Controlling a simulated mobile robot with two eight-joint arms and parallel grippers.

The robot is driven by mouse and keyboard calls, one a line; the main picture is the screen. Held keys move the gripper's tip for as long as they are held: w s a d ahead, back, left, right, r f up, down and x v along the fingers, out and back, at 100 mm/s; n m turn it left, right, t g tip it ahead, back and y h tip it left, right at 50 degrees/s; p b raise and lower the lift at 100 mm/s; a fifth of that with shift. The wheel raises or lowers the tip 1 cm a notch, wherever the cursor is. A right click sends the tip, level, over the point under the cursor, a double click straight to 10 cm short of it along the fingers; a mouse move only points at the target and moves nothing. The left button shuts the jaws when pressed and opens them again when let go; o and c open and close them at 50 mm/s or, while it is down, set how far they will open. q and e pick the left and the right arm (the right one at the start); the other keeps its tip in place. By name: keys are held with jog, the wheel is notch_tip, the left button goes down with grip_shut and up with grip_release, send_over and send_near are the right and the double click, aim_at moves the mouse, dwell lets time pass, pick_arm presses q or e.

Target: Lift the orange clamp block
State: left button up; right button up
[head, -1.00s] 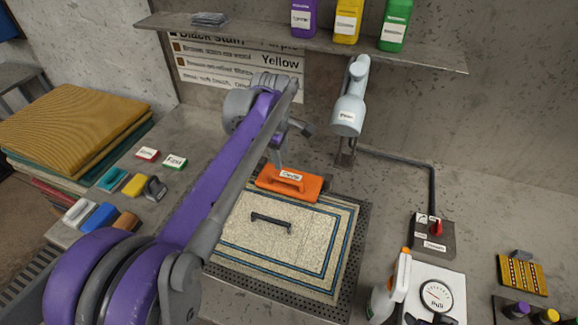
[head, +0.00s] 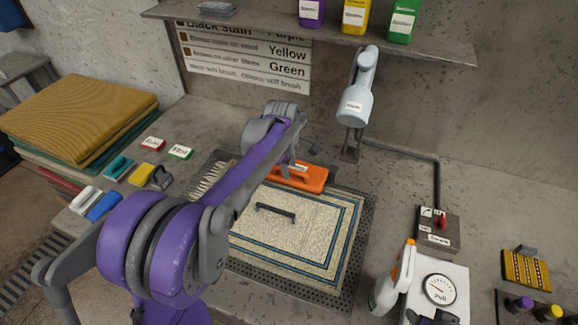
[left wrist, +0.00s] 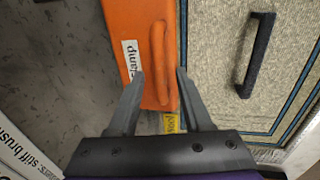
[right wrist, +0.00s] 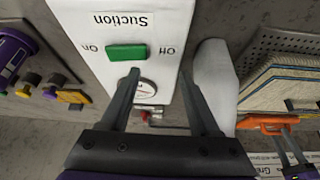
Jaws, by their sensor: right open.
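The orange clamp block (head: 312,178) lies along the back edge of the cream rug (head: 300,240), its left part hidden by my left arm. In the left wrist view the block (left wrist: 125,45) shows a raised orange handle and a white label. My left gripper (left wrist: 160,78) is open, its fingertips either side of the near end of the handle. I see no grip on it; the height gap cannot be told. My right gripper (right wrist: 160,75) is open and empty in front of a white panel marked Suction (right wrist: 120,20). The block (right wrist: 265,124) also shows there.
A black handle (head: 275,212) sits on the rug, close to the block. A pale blue hanging unit (head: 355,100) stands behind. A spray bottle (head: 393,280) and a gauge panel (head: 440,290) stand at right. Small brushes and folded rugs (head: 80,115) lie at left. A shelf (head: 300,30) crosses above.

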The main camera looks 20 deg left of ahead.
pick_arm(q)
grip_shut()
dwell(1.3)
